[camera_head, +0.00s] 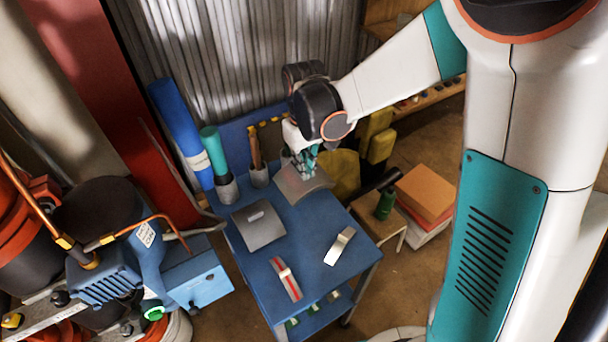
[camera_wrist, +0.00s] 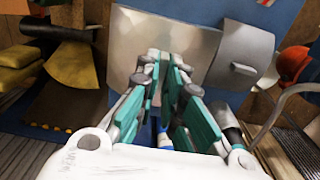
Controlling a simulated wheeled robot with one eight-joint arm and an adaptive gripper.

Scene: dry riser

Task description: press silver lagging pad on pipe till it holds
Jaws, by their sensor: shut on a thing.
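A curved silver pad (camera_head: 303,186) lies at the far right corner of the blue cart top. My gripper (camera_head: 304,170) points down and is shut on it; the wrist view shows the fingers (camera_wrist: 168,62) over the middle of this pad (camera_wrist: 128,35) and hides the gripped part. A second curved silver pad (camera_head: 258,230) with a small raised grip lies to the left, apart from my gripper; it also shows in the wrist view (camera_wrist: 243,52). A broad red upright shape (camera_head: 112,85) stands at the upper left; I cannot tell whether it is the pipe.
The blue cart (camera_head: 310,213) also holds a red-striped strip (camera_head: 286,279), a pale metal bracket (camera_head: 339,246) and cups with rolls. A blue machine (camera_head: 120,265) with hoses stands at the left. A stool (camera_head: 380,222) and orange box (camera_head: 425,192) stand right of the cart.

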